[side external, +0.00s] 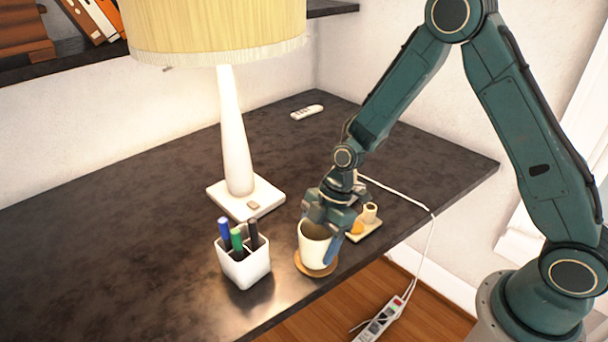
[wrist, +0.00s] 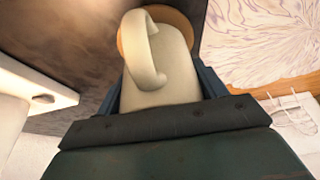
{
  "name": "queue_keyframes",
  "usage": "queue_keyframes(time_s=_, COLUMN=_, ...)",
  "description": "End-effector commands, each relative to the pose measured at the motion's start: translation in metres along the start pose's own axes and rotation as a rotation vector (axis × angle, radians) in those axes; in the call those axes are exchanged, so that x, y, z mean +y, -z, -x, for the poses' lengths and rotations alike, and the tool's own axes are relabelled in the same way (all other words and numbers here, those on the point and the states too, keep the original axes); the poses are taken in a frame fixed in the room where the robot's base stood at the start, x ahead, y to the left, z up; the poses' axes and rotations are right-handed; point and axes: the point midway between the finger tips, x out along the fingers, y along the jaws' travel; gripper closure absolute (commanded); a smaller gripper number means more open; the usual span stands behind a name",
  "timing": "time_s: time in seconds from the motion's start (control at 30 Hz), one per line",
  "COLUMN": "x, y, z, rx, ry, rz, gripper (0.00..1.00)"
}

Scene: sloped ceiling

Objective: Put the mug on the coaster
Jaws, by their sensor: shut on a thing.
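The white mug (side external: 314,243) is upright at the front edge area of the dark table. It stands on or just above the round tan coaster (side external: 316,267); I cannot tell whether it touches. My gripper (side external: 328,235) comes from above and is shut on the mug, with a finger on its right side. In the wrist view the mug (wrist: 165,70) sits between the fingers, with its handle toward the camera. The coaster (wrist: 183,19) shows behind the mug's far end, partly hidden by it.
A white pen holder (side external: 244,264) with several markers stands left of the mug. A lamp (side external: 235,150) stands behind it. A small tray with items (side external: 366,224) is close on the right. A remote (side external: 307,112) lies far back. The table's left part is clear.

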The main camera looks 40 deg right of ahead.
Motion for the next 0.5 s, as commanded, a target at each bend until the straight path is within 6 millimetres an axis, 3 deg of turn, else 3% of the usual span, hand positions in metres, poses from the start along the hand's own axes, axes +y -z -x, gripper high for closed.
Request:
queue_keyframes(time_s=0.4, x=0.0001, y=-0.0012, z=-0.0032, rx=0.0, ry=0.0, rz=0.0, gripper=0.61)
queue_keyframes(time_s=0.43, x=-0.0001, y=-0.0014, z=-0.003, rx=-0.001, ry=0.001, rz=0.0, gripper=0.24)
queue_keyframes(time_s=0.5, x=-0.0001, y=-0.0013, z=-0.0029, rx=-0.001, ry=0.001, rz=0.0, gripper=0.1)
